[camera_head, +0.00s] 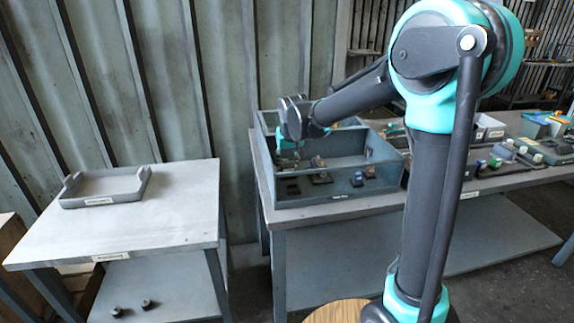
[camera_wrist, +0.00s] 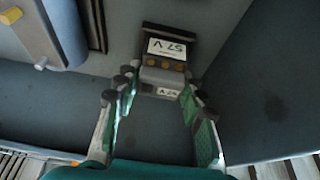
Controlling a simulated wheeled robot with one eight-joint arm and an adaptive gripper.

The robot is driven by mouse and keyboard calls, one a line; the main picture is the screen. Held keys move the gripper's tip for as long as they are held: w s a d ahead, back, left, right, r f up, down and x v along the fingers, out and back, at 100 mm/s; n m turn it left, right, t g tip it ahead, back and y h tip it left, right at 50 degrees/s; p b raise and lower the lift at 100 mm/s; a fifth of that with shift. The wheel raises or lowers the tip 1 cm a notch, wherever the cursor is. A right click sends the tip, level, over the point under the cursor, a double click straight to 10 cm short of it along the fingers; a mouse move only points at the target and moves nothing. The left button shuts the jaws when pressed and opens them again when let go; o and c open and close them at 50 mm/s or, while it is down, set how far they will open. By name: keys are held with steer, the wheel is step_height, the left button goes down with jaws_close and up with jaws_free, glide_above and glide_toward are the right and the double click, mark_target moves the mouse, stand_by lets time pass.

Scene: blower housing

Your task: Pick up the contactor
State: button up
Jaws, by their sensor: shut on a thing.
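The contactor (camera_wrist: 163,67) is a small dark grey block with a white label and a row of brown terminals, seen in the upper middle of the wrist view. My gripper (camera_wrist: 160,88) has its green-padded fingers on either side of the contactor's near end and is shut on it. In the head view my gripper (camera_head: 290,143) reaches down into the blue-grey bin (camera_head: 335,193) on the middle table. The contactor cannot be made out clearly there. I cannot tell whether it touches the bin floor.
Other small dark parts (camera_head: 320,177) lie in the bin, whose walls stand close around my gripper. In the wrist view a grey cylindrical part (camera_wrist: 50,30) lies at the upper left. An empty grey tray (camera_head: 105,186) sits on the left table, which is otherwise clear.

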mark_target(287, 159)
step_height(287, 159, up, 20)
steer(key=shift+f, duration=0.15)
